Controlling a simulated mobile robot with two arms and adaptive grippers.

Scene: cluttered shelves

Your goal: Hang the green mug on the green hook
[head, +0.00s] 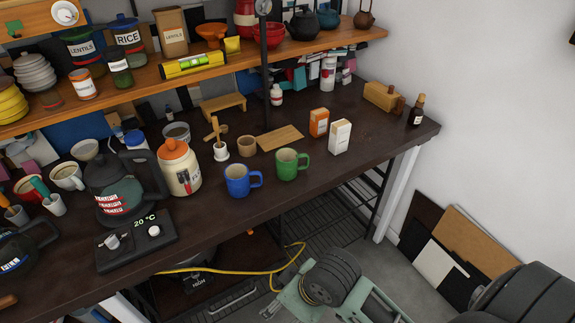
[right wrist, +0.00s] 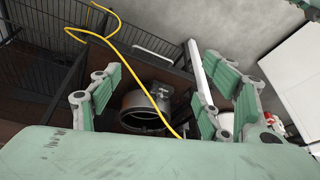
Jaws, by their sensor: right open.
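The green mug (head: 287,165) stands upright on the dark worktop near its front edge, just right of a blue mug (head: 237,181). Its handle points right. I cannot make out a green hook for certain; a small green piece (head: 14,28) shows at the top left corner of the head view, too small to tell. My right gripper (right wrist: 165,78) is open and empty in the right wrist view, with its pale green fingers spread. It is low, in front of the bench, apart from the mug. My left gripper is not in view.
A kettle (head: 119,184), a scale (head: 136,243) and an orange-lidded jar (head: 179,168) stand left of the mugs. Small cartons (head: 340,136) stand right. A loaded wooden shelf (head: 198,68) runs above the worktop. A yellow hose (head: 287,262) hangs below it. Boards lean at the wall.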

